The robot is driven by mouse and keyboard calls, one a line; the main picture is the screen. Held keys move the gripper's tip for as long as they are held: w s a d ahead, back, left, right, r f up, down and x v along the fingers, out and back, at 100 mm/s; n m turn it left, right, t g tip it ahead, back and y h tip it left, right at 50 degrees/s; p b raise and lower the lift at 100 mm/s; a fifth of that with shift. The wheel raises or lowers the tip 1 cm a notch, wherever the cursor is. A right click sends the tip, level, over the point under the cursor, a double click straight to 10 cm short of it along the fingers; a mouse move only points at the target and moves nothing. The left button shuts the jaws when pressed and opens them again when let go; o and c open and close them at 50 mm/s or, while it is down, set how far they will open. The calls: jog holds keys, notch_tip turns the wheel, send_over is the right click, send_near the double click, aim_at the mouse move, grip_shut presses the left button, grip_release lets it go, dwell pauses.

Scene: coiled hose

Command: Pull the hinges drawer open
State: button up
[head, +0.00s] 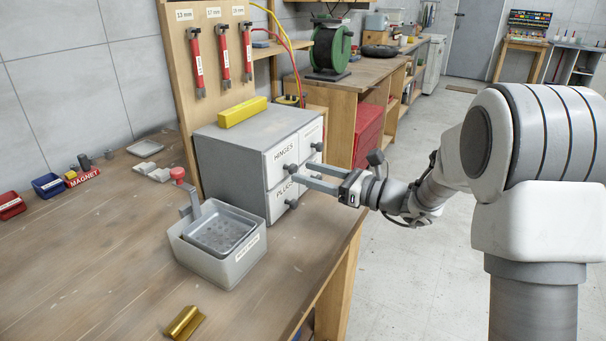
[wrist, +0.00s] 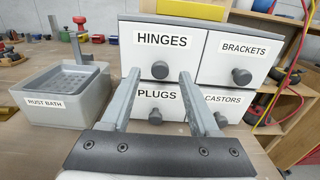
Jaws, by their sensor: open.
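The HINGES drawer (head: 281,154) is the upper left of the white drawer fronts on a grey cabinet and looks shut. Its dark round knob (wrist: 160,69) is in the middle of the wrist view. My gripper (head: 299,172) is open, with its fingers pointing at the cabinet front. In the wrist view my fingertips (wrist: 160,76) stand left and right of the knob, with nothing held. In the head view they are close to the knob; I cannot tell whether they reach around it.
PLUGS (wrist: 157,93), BRACKETS (wrist: 243,48) and CASTORS (wrist: 223,99) drawers are shut, their knobs sticking out nearby. A yellow block (head: 242,111) lies on top. The floor right of the bench is clear.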

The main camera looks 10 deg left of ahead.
jog(key=shift+x, duration=1.1)
grip_shut()
jog(key=shift+d, duration=0.1)
dwell(0.6)
